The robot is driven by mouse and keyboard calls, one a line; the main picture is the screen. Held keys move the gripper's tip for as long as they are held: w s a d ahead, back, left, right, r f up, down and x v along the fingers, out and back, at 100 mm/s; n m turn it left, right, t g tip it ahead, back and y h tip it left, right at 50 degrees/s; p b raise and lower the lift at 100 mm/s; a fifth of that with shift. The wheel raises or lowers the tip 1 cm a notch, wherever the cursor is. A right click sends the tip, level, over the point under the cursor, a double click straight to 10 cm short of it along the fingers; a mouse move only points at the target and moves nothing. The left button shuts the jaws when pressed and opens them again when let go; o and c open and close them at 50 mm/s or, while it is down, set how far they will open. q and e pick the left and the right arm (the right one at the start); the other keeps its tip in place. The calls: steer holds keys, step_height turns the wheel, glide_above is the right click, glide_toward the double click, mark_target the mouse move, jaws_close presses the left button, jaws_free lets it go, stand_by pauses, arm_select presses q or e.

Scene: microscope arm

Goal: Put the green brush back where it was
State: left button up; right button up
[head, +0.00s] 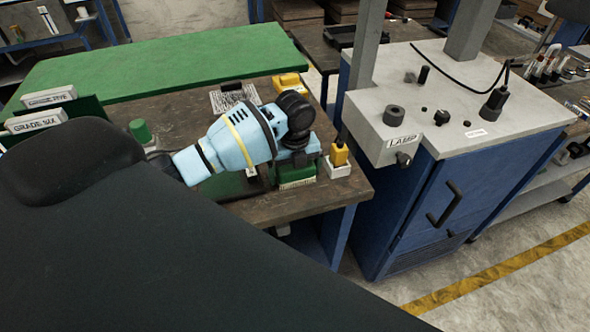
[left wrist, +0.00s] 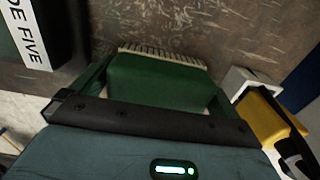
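The green brush (head: 297,177), a green block with a row of pale bristles, shows under my left gripper (head: 296,158) near the right front of the brown worktable (head: 330,200). In the left wrist view the brush (left wrist: 158,82) fills the space between the two fingers of my left gripper (left wrist: 160,92), with one finger against each side. The bristles face away from the palm, towards the brown table surface. I cannot tell whether the bristles touch the table. My right gripper is not in view.
A yellow block in a white holder (head: 340,163) stands just right of the brush. Another yellow item (head: 288,81) lies behind. A green cylinder (head: 140,131) and labelled trays (head: 50,97) are at left. The blue lamp cabinet (head: 425,195) stands at right, past a gap.

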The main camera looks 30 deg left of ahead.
arm_select(q)
steer(key=shift+r, duration=3.95)
